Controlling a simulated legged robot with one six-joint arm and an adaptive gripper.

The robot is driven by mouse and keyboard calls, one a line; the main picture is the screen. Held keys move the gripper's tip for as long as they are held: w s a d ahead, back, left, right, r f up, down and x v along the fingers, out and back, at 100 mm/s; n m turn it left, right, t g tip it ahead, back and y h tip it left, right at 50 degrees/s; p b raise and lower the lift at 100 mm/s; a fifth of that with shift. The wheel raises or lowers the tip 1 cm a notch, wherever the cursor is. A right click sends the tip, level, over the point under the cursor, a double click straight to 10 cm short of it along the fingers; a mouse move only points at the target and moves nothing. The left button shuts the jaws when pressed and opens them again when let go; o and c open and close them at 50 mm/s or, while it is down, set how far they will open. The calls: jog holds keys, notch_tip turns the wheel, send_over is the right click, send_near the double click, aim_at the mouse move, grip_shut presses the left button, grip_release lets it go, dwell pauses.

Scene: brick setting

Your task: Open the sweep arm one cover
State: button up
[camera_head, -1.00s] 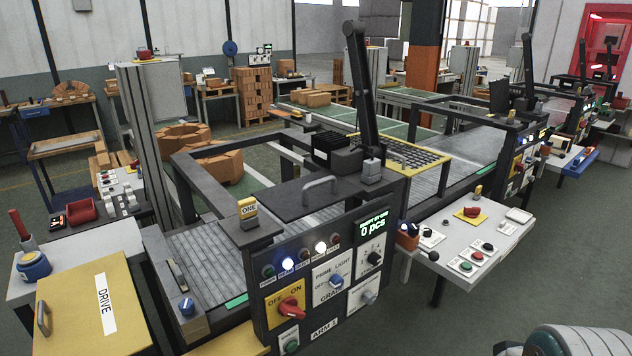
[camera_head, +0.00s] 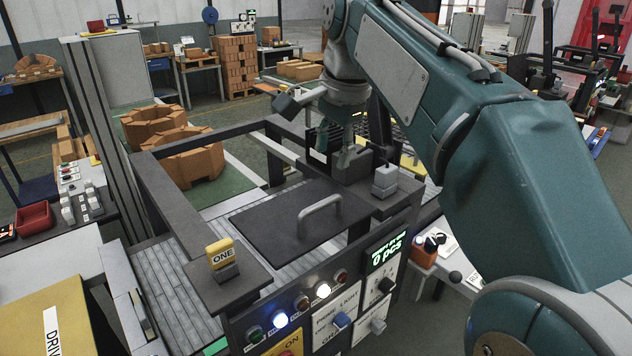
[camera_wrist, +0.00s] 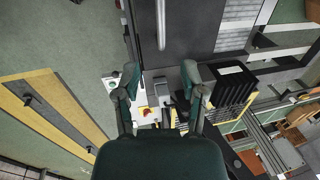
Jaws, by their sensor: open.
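The cover (camera_head: 270,228) is a dark flat panel on top of the sweep arm one machine. It lies shut, with a grey arched handle (camera_head: 320,213) near its front edge. A yellow tag reading ONE (camera_head: 221,253) stands on the frame at its left. My gripper (camera_wrist: 161,72) is open and empty, its two fingers spread apart in the wrist view. In the head view it hangs above and behind the cover's right end, apart from the handle, and my arm partly hides it.
A black ribbed block (camera_wrist: 235,87) is close to the right finger in the wrist view. A grey block (camera_head: 384,180) stands right of the cover. The front panel carries knobs, lamps and a green display (camera_head: 386,250). A yellow DRIVE box (camera_head: 55,325) is at lower left.

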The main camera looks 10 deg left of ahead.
send_over(322, 202)
jog(key=s+d, duration=0.1)
jog(key=d, duration=0.1)
notch_tip(322, 202, down, 4)
jog(key=f, duration=0.2)
jog(key=a+f, duration=0.1)
jog(key=f, duration=0.1)
jog(key=w+a+f, duration=0.1)
jog(key=f, duration=0.1)
jog(key=shift+a+f, duration=0.15)
jog(key=shift+d, duration=0.35)
jog(key=shift+c, duration=0.3)
jog(key=shift+a, duration=0.15)
grip_shut()
